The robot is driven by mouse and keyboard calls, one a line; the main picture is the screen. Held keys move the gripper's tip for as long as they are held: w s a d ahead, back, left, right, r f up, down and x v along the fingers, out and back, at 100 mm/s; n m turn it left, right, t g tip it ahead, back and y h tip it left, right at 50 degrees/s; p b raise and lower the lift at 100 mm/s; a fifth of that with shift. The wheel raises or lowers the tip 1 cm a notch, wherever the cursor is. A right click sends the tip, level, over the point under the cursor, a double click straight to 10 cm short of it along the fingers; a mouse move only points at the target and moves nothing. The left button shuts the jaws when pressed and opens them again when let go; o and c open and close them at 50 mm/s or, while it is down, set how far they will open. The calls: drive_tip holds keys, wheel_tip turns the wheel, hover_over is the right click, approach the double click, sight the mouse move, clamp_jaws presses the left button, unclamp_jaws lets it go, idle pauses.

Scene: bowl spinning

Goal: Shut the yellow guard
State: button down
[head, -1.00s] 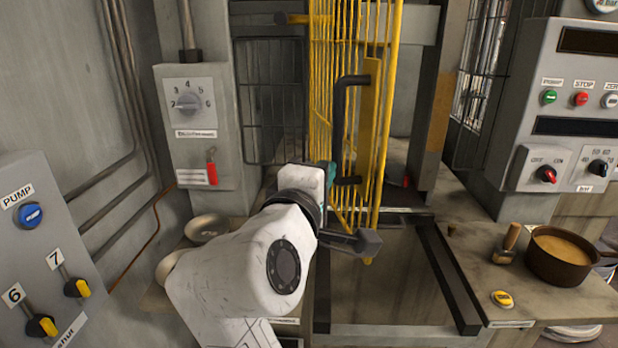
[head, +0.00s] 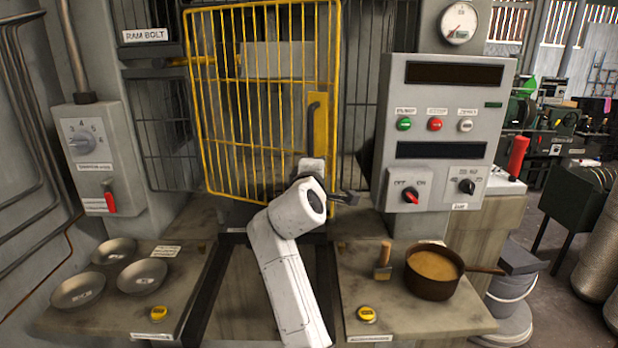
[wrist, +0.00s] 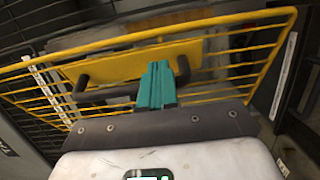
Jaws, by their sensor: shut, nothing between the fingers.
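The yellow guard (head: 228,135) is a wire-mesh door in the middle of the head view, facing me across the press opening. I cannot tell whether its frame is flush. Its yellow plate (head: 319,122) and dark handle (head: 318,105) are near its right edge. In the wrist view the guard (wrist: 225,90) fills the upper part, with the plate (wrist: 130,65) and handle (wrist: 108,93). My gripper (wrist: 158,75), with teal fingers, is shut and empty, overlapping the handle in view. Contact is unclear. In the head view my wrist hides the fingertips and the handle's lower end.
A control panel (head: 440,140) stands right of the guard and a switch box (head: 95,150) left. Grey bowls (head: 142,276) are on the left bench. A mallet (head: 383,262) and brown pan (head: 432,283) are on the right bench, near a yellow button (head: 367,314).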

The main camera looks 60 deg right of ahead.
drive_tip(key=s+b+x, duration=0.2)
drive_tip(key=x, duration=1.4)
drive_tip(key=shift+d, duration=0.8)
drive_tip(key=shift+s, duration=0.1)
